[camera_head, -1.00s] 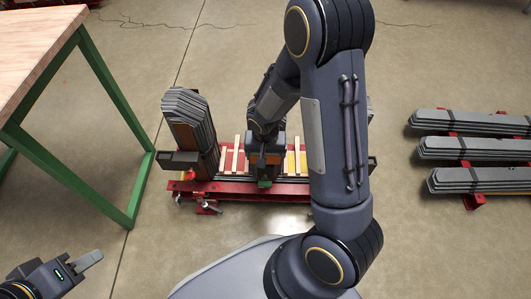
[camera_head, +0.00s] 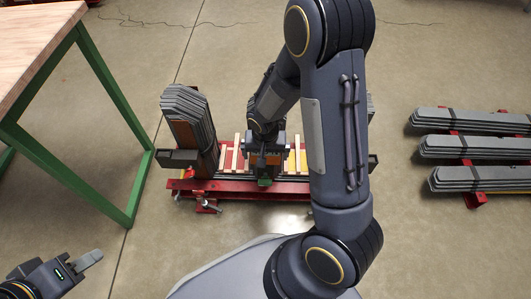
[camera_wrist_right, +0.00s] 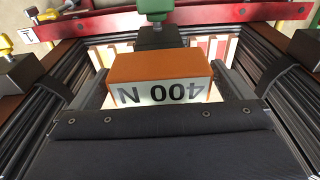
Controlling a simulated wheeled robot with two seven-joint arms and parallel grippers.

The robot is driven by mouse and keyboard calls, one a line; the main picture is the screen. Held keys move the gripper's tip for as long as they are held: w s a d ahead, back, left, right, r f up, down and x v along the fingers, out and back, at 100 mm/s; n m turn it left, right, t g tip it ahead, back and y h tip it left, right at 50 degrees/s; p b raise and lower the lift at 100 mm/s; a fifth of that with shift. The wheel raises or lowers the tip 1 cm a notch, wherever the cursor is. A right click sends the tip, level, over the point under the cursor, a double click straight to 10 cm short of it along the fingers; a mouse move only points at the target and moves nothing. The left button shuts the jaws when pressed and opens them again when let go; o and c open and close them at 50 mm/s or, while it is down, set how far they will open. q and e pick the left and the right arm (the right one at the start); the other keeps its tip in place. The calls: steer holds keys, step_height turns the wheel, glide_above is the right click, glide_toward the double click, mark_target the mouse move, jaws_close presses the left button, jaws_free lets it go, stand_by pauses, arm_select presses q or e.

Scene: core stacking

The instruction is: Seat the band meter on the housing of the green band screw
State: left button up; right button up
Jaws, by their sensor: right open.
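The band meter (camera_wrist_right: 160,66) is an orange box with a white face reading "400 N", upside down in the right wrist view. My right gripper (camera_wrist_right: 163,88) is open, its dark fingers on either side of the meter. The green band screw (camera_wrist_right: 155,9) sticks up just beyond the meter, above its dark housing (camera_wrist_right: 157,38). The meter hides part of the housing, and I cannot tell whether they touch. In the head view the green screw (camera_head: 264,183) shows below my right gripper (camera_head: 266,158). My left gripper (camera_head: 88,260) is at the lower left, away from the stack.
The red stacking frame (camera_head: 245,190) holds dark stacked sheets (camera_head: 190,120) and pale wooden strips (camera_head: 238,155). Clamps with yellow knobs (camera_wrist_right: 47,15) stand on the frame. A green-legged table (camera_head: 110,85) is at left; sheet stacks (camera_head: 475,147) lie at right.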

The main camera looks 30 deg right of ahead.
steer(key=r+p, duration=0.1)
steer(key=r, duration=0.3)
steer(key=r+p, duration=0.1)
steer(key=r, duration=0.1)
steer(key=shift+s+a+p, duration=0.2)
steer(key=shift+s+p, duration=0.1)
steer(key=shift+p, duration=0.05)
steer(key=shift+r, duration=0.6)
steer(key=shift+s, duration=0.1)
